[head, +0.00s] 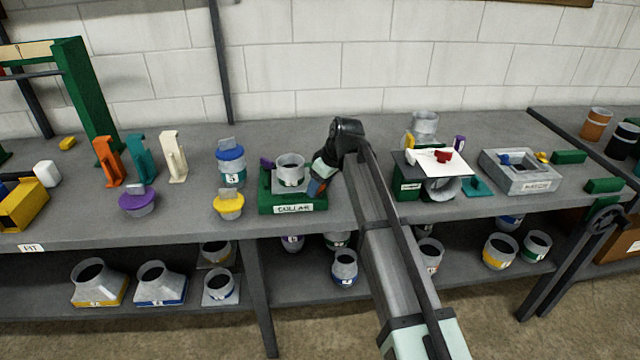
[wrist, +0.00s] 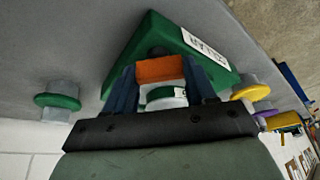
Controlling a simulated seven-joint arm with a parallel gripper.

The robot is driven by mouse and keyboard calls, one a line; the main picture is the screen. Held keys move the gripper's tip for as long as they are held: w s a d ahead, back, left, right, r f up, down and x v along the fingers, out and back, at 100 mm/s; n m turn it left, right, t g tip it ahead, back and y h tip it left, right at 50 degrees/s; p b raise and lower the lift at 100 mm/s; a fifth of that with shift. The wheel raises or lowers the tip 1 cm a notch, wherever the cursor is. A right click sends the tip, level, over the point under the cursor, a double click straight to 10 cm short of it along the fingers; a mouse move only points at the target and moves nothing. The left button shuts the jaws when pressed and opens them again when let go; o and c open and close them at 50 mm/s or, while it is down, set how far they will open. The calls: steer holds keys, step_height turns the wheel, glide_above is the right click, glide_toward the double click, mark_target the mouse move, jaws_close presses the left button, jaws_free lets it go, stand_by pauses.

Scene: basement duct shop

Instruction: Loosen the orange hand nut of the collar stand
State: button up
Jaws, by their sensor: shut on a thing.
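The green collar stand (head: 266,204) sits near the bench's front edge in the head view, with a COLLAR label on its front and a grey round collar (head: 290,172) on top. My gripper (head: 318,184) is at its right side. In the wrist view the stand (wrist: 150,38) fills the upper middle. The orange hand nut (wrist: 160,69) lies between my two blue fingers (wrist: 161,80), and my gripper is shut on it. A white round part with a green band (wrist: 165,97) shows just below the nut. The nut's far side is hidden.
A yellow-flanged fitting (head: 228,206) and a blue-capped can (head: 231,166) stand left of the stand. A green box with a white sheet (head: 440,160) and a grey tray (head: 534,184) are to the right. Open bench lies behind the stand.

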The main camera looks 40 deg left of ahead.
steer(key=o, duration=1)
steer(key=shift+o, duration=0.2)
steer(key=v, duration=1.4)
steer(key=shift+f, duration=0.1)
